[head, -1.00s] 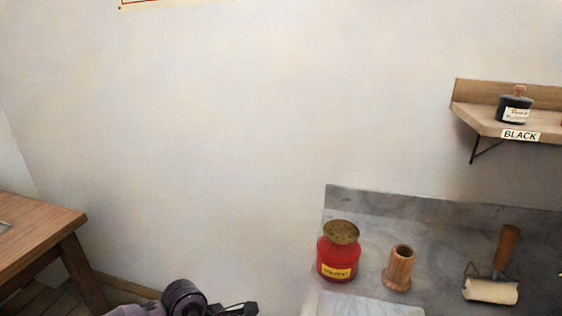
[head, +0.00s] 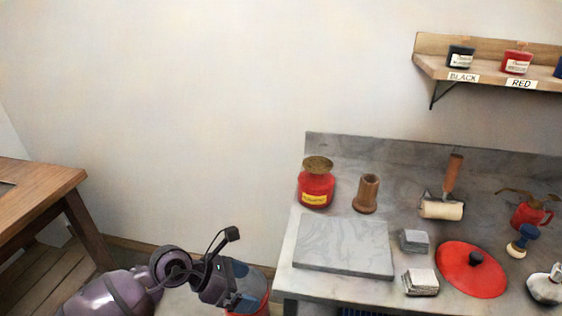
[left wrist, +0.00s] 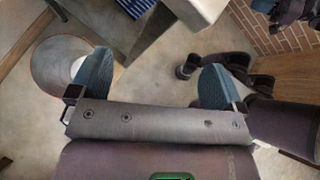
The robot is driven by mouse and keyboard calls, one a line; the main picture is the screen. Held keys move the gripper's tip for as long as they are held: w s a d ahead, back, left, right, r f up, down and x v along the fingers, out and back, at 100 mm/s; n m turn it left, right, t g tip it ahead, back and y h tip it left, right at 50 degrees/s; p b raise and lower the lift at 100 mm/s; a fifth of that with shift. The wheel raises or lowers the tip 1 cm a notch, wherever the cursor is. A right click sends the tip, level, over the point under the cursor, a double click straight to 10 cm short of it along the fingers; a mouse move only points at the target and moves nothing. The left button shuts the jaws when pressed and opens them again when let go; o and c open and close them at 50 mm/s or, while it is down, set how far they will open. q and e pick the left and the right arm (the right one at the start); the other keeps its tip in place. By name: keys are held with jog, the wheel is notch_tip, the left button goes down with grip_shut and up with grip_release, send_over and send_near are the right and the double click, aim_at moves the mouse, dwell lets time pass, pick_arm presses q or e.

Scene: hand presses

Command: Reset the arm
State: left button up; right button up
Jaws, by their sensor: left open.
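My left arm comes in from the lower left of the head view, in purple and dark grey. Its left gripper (head: 243,283) hangs low, left of the marble-topped bench (head: 290,262) and apart from it. In the left wrist view the left gripper (left wrist: 154,82) has its two blue-grey fingers wide apart, with only floor between them. Nothing is held. My right arm and gripper are not in view.
The bench holds a red jar (head: 316,188), a wooden cup (head: 366,194), a roller (head: 442,207), a grey slab (head: 343,247) and a red disc (head: 471,272). A wooden table (head: 40,200) stands left. A shelf (head: 480,77) holds ink jars. Open floor lies between table and bench.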

pick_arm(q)
jog(key=w+a+r+n+t+h, duration=0.1)
jog(key=w+r+n+t+h, duration=0.1)
jog(key=r+n+t, duration=0.65)
jog(key=w+a+r+n+t+h, duration=0.1)
jog(key=w+r+n+t+h, duration=0.2)
jog(key=n, duration=1)
jog(key=s+a+f+n+t+y+p, duration=0.1)
jog(key=s+a+f+n+y, duration=0.4)
jog(key=n, duration=0.6)
jog(key=s+a+f+n+t+y, duration=0.1)
jog(key=s+a+f+n+y, duration=0.3)
jog(key=a+f+n+y, duration=0.5)
jog(key=s+a+f+n+g, duration=0.1)
jog(key=s+f+n+g, duration=0.1)
jog(key=s, duration=0.6)
jog(key=s+a+f+n+g+y, duration=0.1)
jog(key=s+f+n, duration=0.3)
jog(key=s, duration=0.4)
jog(key=shift+s+a+f+g+p, duration=0.45)
jog(key=shift+a+f+g, duration=0.2)
jog(key=shift+f, duration=0.2)
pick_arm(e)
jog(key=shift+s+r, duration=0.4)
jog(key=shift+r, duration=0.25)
pick_arm(q)
jog(key=shift+n, duration=0.25)
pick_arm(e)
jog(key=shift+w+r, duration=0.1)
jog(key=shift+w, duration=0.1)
